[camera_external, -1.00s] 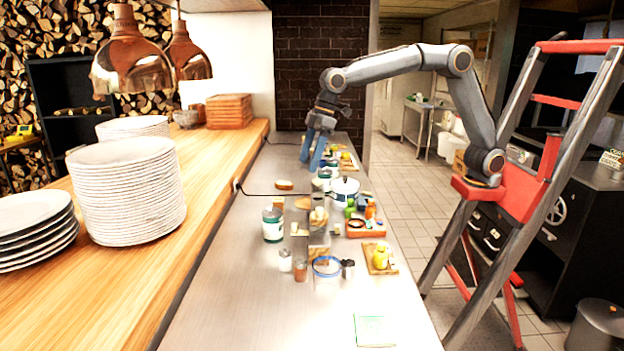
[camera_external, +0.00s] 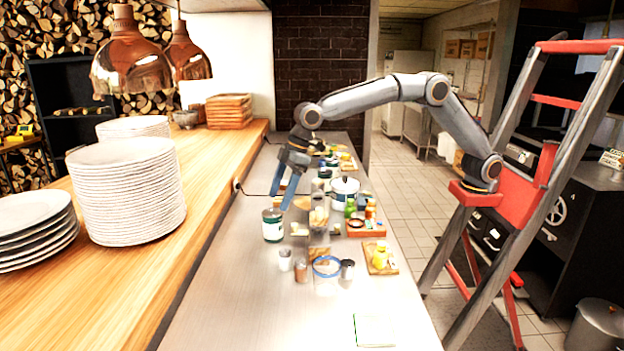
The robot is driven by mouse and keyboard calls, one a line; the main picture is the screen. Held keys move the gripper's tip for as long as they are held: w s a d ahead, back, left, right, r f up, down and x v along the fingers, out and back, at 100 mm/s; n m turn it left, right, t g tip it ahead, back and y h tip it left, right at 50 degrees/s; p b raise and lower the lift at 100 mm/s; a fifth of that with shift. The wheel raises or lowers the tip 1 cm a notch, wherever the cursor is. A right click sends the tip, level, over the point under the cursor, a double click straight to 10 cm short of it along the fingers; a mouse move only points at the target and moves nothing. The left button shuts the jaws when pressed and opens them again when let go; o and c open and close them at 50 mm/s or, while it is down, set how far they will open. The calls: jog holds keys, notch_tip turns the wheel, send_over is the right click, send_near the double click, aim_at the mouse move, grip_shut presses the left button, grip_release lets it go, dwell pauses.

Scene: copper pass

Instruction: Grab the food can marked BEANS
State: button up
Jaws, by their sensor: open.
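A food can (camera_external: 273,225) with a dark green and pale label stands upright on the left part of the steel counter; its lettering is too small to read. My gripper (camera_external: 281,199) points down with its two blue fingers apart and empty. Its fingertips show just above the can in the picture; I cannot tell how far behind or above it they are. Another can-like item (camera_external: 324,173) stands farther back, and its label cannot be read either. I cannot confirm which one says BEANS.
A white pot (camera_external: 345,188), a red tray (camera_external: 366,230) with small bottles, clear containers (camera_external: 319,216) and a blue-rimmed bowl (camera_external: 326,266) crowd the counter right of the can. The near counter is mostly clear. Plate stacks (camera_external: 127,190) stand on the wooden shelf at left.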

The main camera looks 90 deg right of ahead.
aim_at(273, 228)
notch_tip(273, 228, down, 5)
jog(key=shift+r, duration=0.1)
jog(key=shift+p+x, duration=1.15)
jog(key=shift+x, duration=2.7)
jog(key=shift+d, duration=0.15)
jog(key=c, duration=1.5)
